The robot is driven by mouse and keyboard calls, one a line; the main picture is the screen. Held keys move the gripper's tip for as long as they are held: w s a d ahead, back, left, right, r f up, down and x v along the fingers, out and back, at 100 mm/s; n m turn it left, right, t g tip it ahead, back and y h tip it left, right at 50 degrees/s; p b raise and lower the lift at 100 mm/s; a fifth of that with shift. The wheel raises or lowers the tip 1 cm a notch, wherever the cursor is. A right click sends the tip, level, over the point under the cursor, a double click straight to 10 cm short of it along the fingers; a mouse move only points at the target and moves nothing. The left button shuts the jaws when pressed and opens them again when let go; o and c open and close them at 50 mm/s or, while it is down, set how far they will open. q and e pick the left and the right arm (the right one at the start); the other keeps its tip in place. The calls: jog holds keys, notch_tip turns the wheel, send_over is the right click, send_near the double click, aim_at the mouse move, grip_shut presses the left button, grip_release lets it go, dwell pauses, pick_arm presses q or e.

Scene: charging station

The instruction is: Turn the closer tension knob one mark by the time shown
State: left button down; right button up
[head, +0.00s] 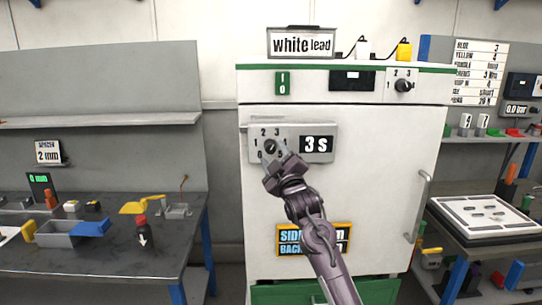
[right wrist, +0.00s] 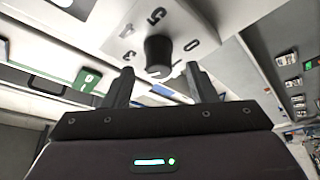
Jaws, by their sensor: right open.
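The tension knob (head: 270,147) is dark and round, on a pale plate (head: 292,129) with numerals around it, on the front of the white cabinet. A black display (head: 317,144) beside it reads "3 s". My right gripper (head: 272,163) is in front of the knob and covers part of its dial. In the right wrist view the knob (right wrist: 158,52) stands just beyond and between the spread fingertips of the right gripper (right wrist: 159,74), with a gap on each side. Its pointer setting cannot be told clearly. My left gripper is not in view.
Another knob (head: 403,85), marked 1, 2, 3, sits higher on the cabinet (head: 375,150). The cabinet has a vertical handle (head: 418,205) at its right. A blue and yellow label (head: 290,240) is below the plate. Cluttered benches stand on both sides.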

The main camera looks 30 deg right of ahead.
jog(key=shift+b+v, duration=0.65)
jog(key=shift+v, duration=1.55)
jog(key=shift+f, duration=0.1)
